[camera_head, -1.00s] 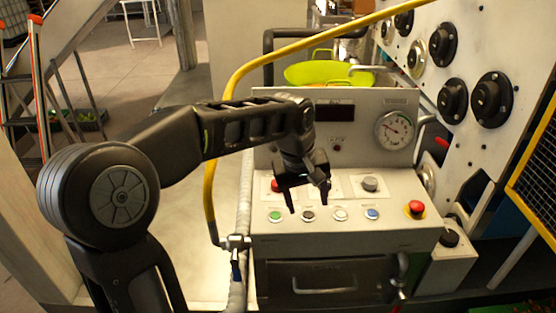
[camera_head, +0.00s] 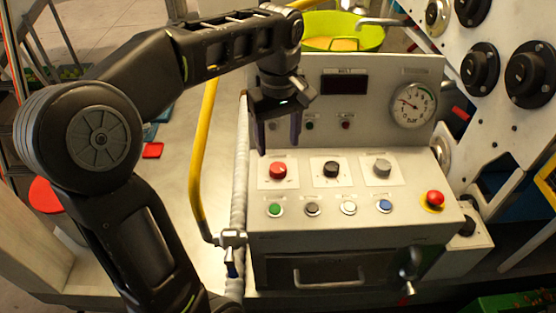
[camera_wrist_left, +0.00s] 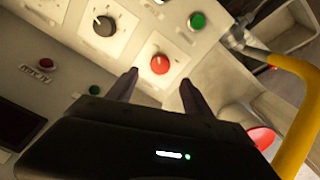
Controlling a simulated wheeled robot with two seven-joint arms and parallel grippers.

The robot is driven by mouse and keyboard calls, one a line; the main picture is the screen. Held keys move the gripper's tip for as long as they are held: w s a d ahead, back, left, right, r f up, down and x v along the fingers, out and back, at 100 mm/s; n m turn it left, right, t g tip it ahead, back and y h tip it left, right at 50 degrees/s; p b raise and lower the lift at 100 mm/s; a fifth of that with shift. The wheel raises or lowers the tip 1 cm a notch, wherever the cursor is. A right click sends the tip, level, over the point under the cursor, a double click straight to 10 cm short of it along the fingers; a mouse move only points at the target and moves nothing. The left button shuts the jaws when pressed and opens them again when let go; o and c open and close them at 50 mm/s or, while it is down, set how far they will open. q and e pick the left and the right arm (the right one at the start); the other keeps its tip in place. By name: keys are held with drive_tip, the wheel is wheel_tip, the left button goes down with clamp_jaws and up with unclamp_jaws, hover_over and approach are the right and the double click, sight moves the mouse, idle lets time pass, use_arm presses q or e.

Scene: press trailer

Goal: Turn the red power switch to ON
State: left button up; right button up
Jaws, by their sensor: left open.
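The red power switch (camera_head: 278,170) is a round red knob on a white square plate at the left of the console's sloped panel. In the left wrist view the red knob (camera_wrist_left: 160,64) lies just ahead of my fingertips, with a white line mark on it. My left gripper (camera_head: 278,148) hangs above and slightly behind the knob, fingers pointing down. In the wrist view my left gripper (camera_wrist_left: 158,80) has its two fingers spread apart with nothing between them, and they do not visibly touch the knob. My right gripper is not in view.
A black knob (camera_head: 331,169) and a grey knob (camera_head: 382,167) sit to the right. Push buttons, including a green one (camera_head: 274,209), line the front row. A red emergency button (camera_head: 434,199) is at the right. A yellow rail (camera_head: 201,160) rises left of the console.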

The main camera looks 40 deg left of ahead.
sight(278, 167)
use_arm(q)
wheel_tip(278, 167, down, 7)
drive_tip(key=shift+f+p, duration=0.2)
drive_tip(key=shift+p, duration=0.4)
drive_tip(key=shift+c, duration=0.5)
clamp_jaws()
